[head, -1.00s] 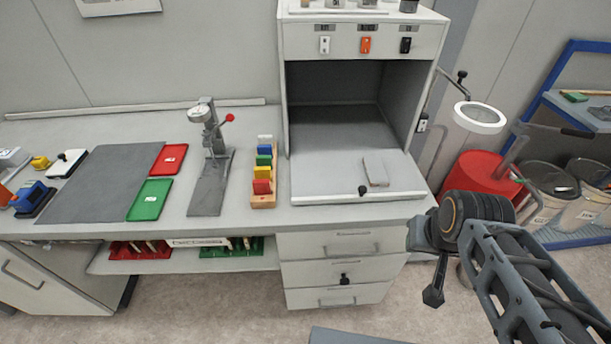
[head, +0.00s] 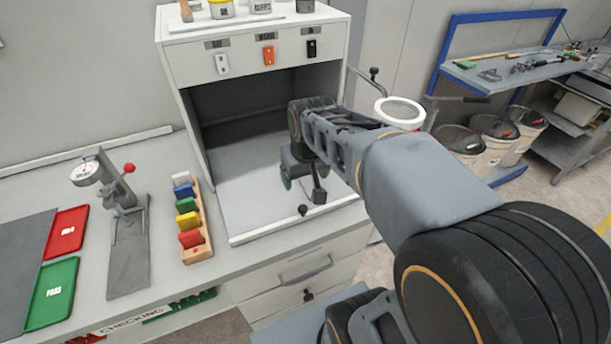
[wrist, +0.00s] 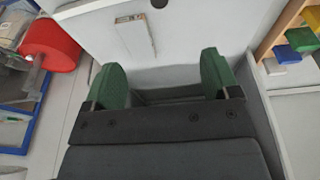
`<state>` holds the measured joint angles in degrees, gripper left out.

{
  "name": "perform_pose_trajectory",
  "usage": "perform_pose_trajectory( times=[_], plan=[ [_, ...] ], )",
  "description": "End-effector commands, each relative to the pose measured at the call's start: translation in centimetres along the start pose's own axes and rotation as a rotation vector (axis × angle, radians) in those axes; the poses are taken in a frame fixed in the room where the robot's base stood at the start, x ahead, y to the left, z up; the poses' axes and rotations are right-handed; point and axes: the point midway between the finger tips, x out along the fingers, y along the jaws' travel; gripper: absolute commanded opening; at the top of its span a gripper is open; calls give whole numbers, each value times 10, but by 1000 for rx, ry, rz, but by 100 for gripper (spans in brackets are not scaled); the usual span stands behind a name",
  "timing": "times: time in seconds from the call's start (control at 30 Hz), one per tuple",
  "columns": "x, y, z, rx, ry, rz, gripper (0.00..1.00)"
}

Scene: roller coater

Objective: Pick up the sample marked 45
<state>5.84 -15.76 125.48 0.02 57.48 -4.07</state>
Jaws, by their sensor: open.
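A thin grey plate (wrist: 135,38) lies flat on the white floor of the open booth. In the wrist view it is just beyond my fingers, a little left of centre; a pale strip runs along one edge, with no number I can read. In the head view my arm and gripper hide it. My gripper (wrist: 160,78) has two green finger pads spread wide apart with nothing between them. In the head view my gripper (head: 302,182) hangs inside the booth opening, above its floor. I can read no 45 anywhere.
The booth (head: 228,196) has side walls and a top shelf close around my arm. A wooden rack (head: 199,254) of coloured plates and a dial press (head: 125,240) stand to its left. A black knob (head: 303,210) sits at the booth's front edge.

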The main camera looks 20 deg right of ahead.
Motion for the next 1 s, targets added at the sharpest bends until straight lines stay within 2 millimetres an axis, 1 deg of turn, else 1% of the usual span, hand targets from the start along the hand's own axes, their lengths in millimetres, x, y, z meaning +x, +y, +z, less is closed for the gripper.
perform_pose_trajectory(
  times=[0.03,0.1,0.2,0.3,0.4,0.5,0.6,0.8,0.9,1.0],
  plan=[
    [1,7,-20,4,-36,1,87],
    [6,16,-43,1,-75,0,93],
    [16,27,-71,-2,-125,-3,94],
    [28,39,-92,0,-165,-7,94],
    [38,50,-106,4,-195,-10,94],
    [47,57,-114,6,-213,-13,94],
    [61,61,-114,9,-225,-15,94],
    [97,62,-107,11,-228,-15,94],
    [112,62,-104,11,-227,-15,94],
    [124,62,-101,10,-226,-15,94]
  ],
)
